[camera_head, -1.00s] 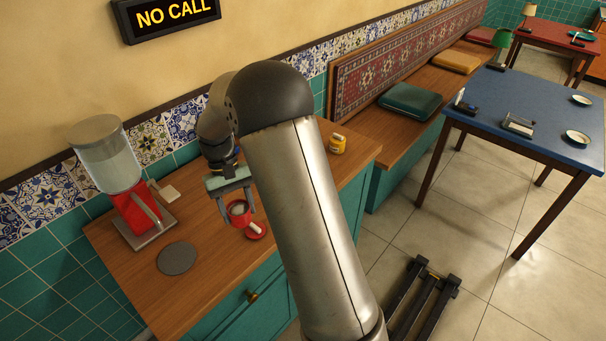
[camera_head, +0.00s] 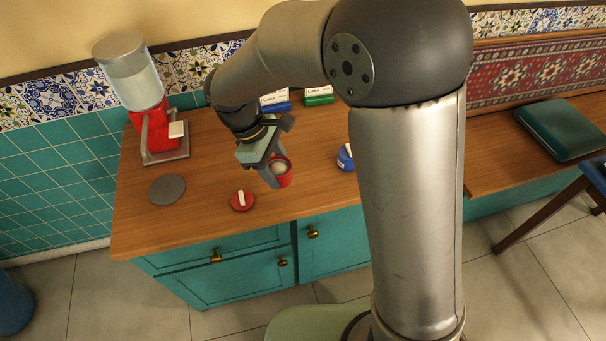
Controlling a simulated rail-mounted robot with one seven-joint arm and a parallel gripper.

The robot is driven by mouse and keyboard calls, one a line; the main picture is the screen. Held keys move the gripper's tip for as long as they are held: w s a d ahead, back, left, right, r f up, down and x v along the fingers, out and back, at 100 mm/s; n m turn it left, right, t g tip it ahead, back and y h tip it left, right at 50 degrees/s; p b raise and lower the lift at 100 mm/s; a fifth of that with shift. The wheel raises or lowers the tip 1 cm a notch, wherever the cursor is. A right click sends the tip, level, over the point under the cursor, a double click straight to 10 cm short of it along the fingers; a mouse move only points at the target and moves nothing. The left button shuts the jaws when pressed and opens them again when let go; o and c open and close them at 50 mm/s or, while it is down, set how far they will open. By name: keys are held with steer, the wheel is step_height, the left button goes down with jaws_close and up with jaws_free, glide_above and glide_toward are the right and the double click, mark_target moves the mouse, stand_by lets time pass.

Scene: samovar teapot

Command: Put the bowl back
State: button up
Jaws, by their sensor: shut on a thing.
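A small red bowl (camera_head: 283,178) with pale contents is in my gripper (camera_head: 273,176) over the wooden counter. My gripper points down and its fingers are closed on the bowl's near left side. The arm partly hides the bowl's rim. I cannot tell whether its base touches the counter. A red lid (camera_head: 235,204) with a white handle lies on the counter to the left and front of the bowl, apart from it.
A red dispenser (camera_head: 157,128) with a clear hopper and a grey disc (camera_head: 167,190) are at the counter's left. A blue pot (camera_head: 345,160) stands right of the bowl, partly behind my arm. Blue (camera_head: 276,105) and green (camera_head: 319,98) boxes are behind. Bare counter (camera_head: 210,160) lies between disc and gripper.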

steer(key=w+d+f+n+p, duration=0.1)
steer(key=w+f, duration=0.2)
steer(key=w+d+f+n+p, duration=0.1)
steer(key=w+d+f, duration=0.1)
steer(key=w+f, duration=0.1)
steer(key=w+d+f+t+p, duration=0.1)
steer(key=w+f, duration=0.2)
steer(key=shift+w+d+f+n, duration=0.1)
steer(key=shift+d+n, duration=0.25)
steer(key=shift+n, duration=0.05)
steer(key=shift+f+p, duration=0.35)
steer(key=shift+f, duration=1.25)
steer(key=shift+f, duration=0.2)
steer(key=o, duration=1.2)
steer(key=shift+r, duration=0.15)
